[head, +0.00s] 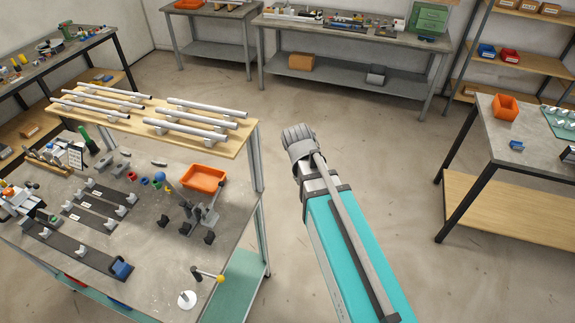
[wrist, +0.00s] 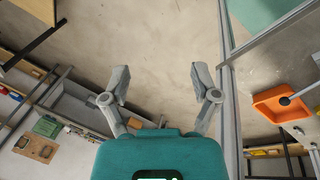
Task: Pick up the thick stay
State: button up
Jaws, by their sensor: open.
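Several grey tubes lie in two groups on the raised wooden shelf (head: 238,140) of the left bench. The left group has three tubes, one of them the middle tube (head: 97,99). The right group also has three, with a back tube (head: 207,106), a middle tube (head: 203,116) and a front tube (head: 186,130). The right group looks somewhat thicker, but I cannot tell surely which is the thick stay. My gripper (wrist: 160,85) is open and empty, with bare floor between its fingers in the wrist view.
An orange bin (head: 203,178) stands on the bench under the shelf, among dark strips with grey blocks and small fittings. Clear floor (head: 350,110) lies right of the bench. Another table (head: 482,130) stands at far right.

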jog(key=s+d+f+m+g+y+b, duration=0.1)
jog(key=s+d+f+m+y+b, duration=0.1)
jog(key=s+d+f+b, duration=0.4)
notch_tip(320, 180, down, 3)
jog(key=shift+s+d+f+m+g+y+b, duration=0.2)
jog(key=shift+s+m+g+y+b, duration=0.15)
jog(key=shift+s+b, duration=0.35)
jog(key=c, duration=0.3)
